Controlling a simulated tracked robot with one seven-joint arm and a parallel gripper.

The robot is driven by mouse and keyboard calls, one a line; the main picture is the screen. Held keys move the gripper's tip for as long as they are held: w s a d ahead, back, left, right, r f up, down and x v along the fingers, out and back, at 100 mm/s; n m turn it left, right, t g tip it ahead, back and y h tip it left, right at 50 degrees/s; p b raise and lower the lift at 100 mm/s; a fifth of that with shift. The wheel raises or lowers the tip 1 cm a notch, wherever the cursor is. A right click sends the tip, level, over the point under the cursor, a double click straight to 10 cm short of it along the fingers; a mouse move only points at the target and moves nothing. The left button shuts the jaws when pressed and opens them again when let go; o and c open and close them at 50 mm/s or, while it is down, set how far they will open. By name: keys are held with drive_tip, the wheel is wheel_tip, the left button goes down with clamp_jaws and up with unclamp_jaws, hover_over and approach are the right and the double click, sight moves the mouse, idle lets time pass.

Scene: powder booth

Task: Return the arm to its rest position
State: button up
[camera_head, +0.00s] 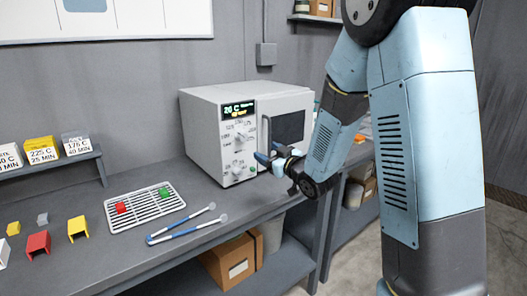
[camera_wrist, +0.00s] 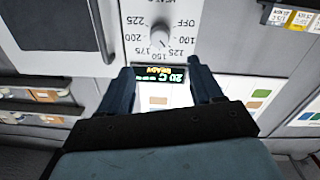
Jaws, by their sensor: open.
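My gripper (camera_head: 268,157) is in front of the grey-white oven (camera_head: 210,140), close to its control panel, with the arm reaching in from the right. In the wrist view my gripper (camera_wrist: 160,70) has its two dark fingers spread apart with nothing between them. The wrist picture shows the oven upside down. The lit display (camera_wrist: 162,88) appears between the fingers and reads about 20 C. A temperature dial (camera_wrist: 161,33) shows beyond the fingertips. I cannot tell whether a finger touches the panel.
A wire rack (camera_head: 145,207) with a red and a green block lies on the bench (camera_head: 90,262), with blue-handled tongs (camera_head: 180,232) beside it. Cardboard boxes (camera_head: 230,262) sit below. Open floor shows at lower right.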

drive_tip(key=shift+d, duration=0.15)
drive_tip(key=s+d+r+m+g+h, duration=0.1)
drive_tip(key=s+d+r+m+h, duration=0.25)
drive_tip(key=d, duration=0.25)
drive_tip(key=s+d+r+m+g+h, duration=0.1)
drive_tip(key=s+d+r+m+h, duration=0.15)
drive_tip(key=s+d+h, duration=0.35)
drive_tip(key=s+d+r+m+g, duration=0.1)
drive_tip(key=s+d+g, duration=0.1)
drive_tip(key=s, duration=1)
drive_tip(key=s+d+r+m+g, duration=0.1)
drive_tip(key=s+g, duration=0.4)
drive_tip(key=s, duration=0.7)
drive_tip(key=shift+d+r+m, duration=0.3)
drive_tip(key=shift+d+m, duration=0.2)
